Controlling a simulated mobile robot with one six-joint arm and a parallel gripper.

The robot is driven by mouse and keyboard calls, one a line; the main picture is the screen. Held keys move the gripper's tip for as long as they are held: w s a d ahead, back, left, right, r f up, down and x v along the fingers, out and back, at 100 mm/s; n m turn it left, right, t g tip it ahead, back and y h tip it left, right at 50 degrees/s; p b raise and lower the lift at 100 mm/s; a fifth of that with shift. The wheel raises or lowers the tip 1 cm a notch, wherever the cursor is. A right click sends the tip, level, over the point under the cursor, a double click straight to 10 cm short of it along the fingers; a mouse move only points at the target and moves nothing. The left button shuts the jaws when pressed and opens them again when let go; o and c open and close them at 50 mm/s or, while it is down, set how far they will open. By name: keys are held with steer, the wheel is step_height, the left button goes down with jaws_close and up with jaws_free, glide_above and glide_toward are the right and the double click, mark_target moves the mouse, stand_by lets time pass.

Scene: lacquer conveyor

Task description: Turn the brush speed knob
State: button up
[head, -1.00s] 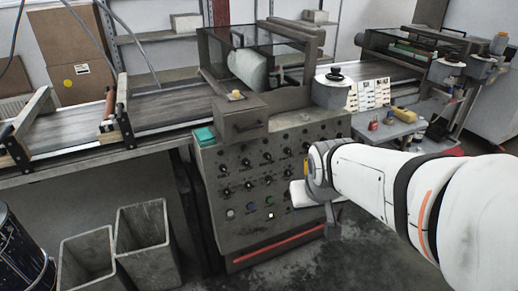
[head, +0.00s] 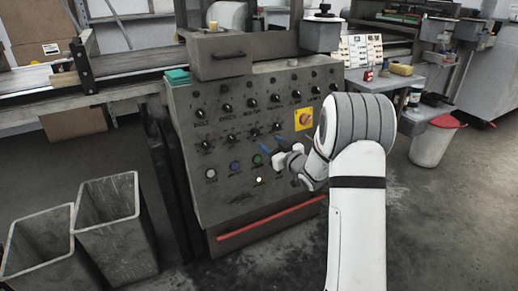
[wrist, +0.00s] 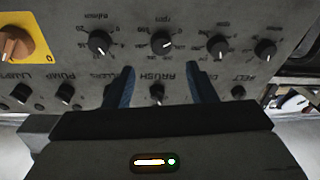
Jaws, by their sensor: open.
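The brush controls show upside down in the wrist view. A larger black knob (wrist: 162,42) with a white pointer sits beside a label reading "rpm". The label "BRUSH" lies between it and a smaller dark knob (wrist: 157,92). My gripper (wrist: 161,80) is open, its two blue fingers on either side of the smaller knob in the picture. The larger knob appears beyond the fingertips. In the head view my gripper (head: 276,147) is in front of the panel's lower rows and hides some controls. I cannot tell whether the fingers touch the panel.
The sloping control panel (head: 210,175) holds several other knobs and buttons. A yellow-plated rotary switch (head: 303,119) is right of the gripper. A grey box (head: 221,57) stands on top. Two open bins (head: 115,222) are at lower left.

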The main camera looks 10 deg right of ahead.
mark_target(257, 134)
steer(key=shift+b+x, duration=1)
steer(key=shift+x, duration=2.95)
steer(key=shift+f, duration=0.1)
